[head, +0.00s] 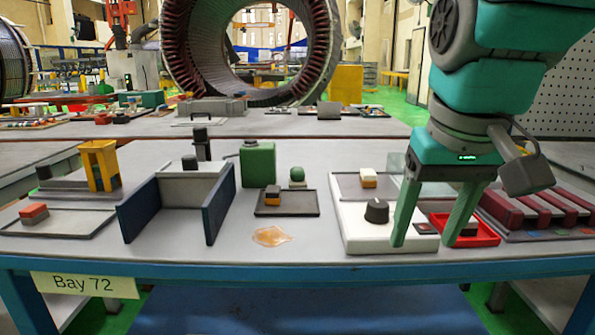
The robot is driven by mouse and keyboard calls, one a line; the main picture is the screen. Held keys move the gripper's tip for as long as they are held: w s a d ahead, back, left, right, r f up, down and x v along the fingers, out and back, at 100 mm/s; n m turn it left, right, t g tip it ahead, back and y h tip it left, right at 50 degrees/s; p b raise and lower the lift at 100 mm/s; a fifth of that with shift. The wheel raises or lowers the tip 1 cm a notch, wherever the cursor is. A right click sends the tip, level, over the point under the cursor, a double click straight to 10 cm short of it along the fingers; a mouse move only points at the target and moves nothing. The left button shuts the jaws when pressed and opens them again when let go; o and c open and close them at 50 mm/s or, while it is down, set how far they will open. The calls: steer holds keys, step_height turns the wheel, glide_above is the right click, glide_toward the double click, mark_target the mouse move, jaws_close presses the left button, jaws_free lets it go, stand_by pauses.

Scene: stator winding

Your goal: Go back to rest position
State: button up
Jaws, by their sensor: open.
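My gripper (429,243) is at the right of the bench, pointing down with its two green fingers apart and nothing between them that I can make out. Its fingers are in front of a white box with a black knob (377,211) and a red tray (487,236). The left finger overlaps the white box in the picture; I cannot tell whether it touches. The right finger overlaps the red tray. The arm hides part of the bench behind it.
The bench (200,252) carries a blue-walled holder (140,209), a green canister (258,164), a yellow stand (100,165), a dark tray (287,206) and an orange spill (271,236). Dark red bars (540,208) lie at the right. A large stator ring (325,45) stands behind.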

steer(key=s+f+g, duration=0.1)
steer(key=s+f, duration=0.3)
steer(key=f, duration=0.6)
steer(key=s+f+g, duration=0.2)
steer(key=s+f, duration=0.3)
steer(key=f, duration=0.6)
steer(key=s+f+g, duration=0.1)
steer(key=s+f, duration=0.3)
steer(key=f, duration=0.7)
steer(key=shift+s+g, duration=0.2)
steer(key=shift+g, duration=0.2)
